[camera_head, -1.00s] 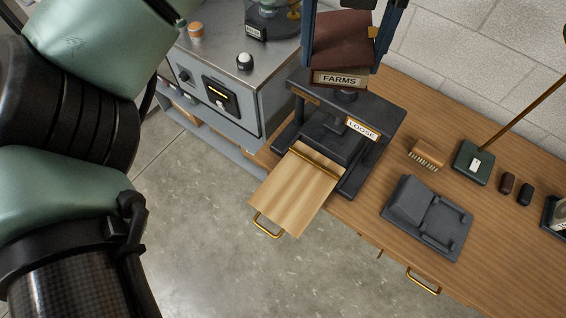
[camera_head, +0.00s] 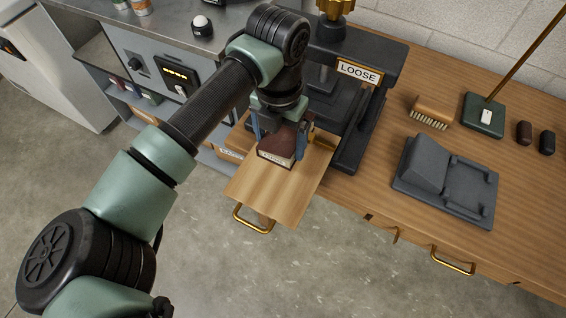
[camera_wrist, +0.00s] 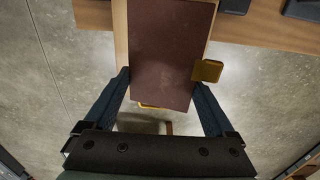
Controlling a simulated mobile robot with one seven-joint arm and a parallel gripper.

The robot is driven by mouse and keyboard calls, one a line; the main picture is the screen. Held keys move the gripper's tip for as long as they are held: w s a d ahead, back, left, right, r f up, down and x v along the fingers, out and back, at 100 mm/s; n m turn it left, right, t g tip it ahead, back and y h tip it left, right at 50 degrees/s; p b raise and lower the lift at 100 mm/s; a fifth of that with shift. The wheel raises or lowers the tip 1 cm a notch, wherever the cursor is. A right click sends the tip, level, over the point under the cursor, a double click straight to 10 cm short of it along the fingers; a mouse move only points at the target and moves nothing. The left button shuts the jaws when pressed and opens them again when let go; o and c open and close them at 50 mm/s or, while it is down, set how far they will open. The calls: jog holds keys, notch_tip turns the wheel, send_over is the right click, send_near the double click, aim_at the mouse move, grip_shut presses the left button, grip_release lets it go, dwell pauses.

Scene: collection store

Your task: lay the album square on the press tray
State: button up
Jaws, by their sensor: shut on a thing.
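The album (camera_head: 278,140) is dark red-brown with a pale label on its near end and a gold clasp on its right side. It also shows in the wrist view (camera_wrist: 170,50), lengthwise between the fingers. My gripper (camera_head: 279,145) is shut on the album, one blue finger at each side. The press tray (camera_head: 268,200) is a pale wooden board pulled out of the press, with a brass handle at its front. The album is over the tray's inner part, roughly in line with its edges. I cannot tell whether its underside touches the board.
The black press (camera_head: 375,110) labelled LOOSE stands close behind and right of the album. A grey cradle (camera_head: 445,180), a brush (camera_head: 431,111) and a green-based stand (camera_head: 484,115) are on the bench to the right. A grey cabinet (camera_head: 150,60) stands at left.

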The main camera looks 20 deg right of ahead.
aim_at(280, 171)
notch_tip(280, 171, down, 8)
jog(key=shift+r, duration=0.15)
dwell(0.4)
jog(key=o, duration=1.3)
notch_tip(280, 171, up, 12)
jog(key=shift+r, duration=0.1)
